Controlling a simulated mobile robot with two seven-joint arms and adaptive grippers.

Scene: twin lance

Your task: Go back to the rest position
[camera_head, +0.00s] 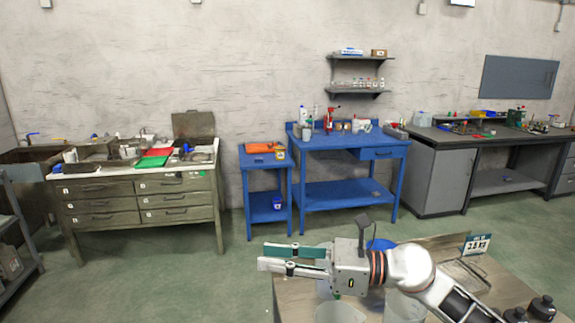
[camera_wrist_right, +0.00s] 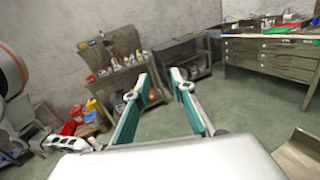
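My right gripper (camera_head: 264,257) reaches in from the lower right of the head view, pointing left above the near table. Its two fingers are apart with nothing between them. The right wrist view also shows the right gripper (camera_wrist_right: 159,78) open and empty, its teal-faced fingers aimed across the floor toward a bench and shelves. My left gripper is in neither view.
The near table (camera_head: 288,298) lies under my right arm, with white containers (camera_head: 340,312), a wire rack and a sign (camera_head: 476,244). Black knobbed objects (camera_head: 542,307) are at its right. A blue workbench (camera_head: 350,142), grey drawers (camera_head: 140,205) and open green floor lie beyond.

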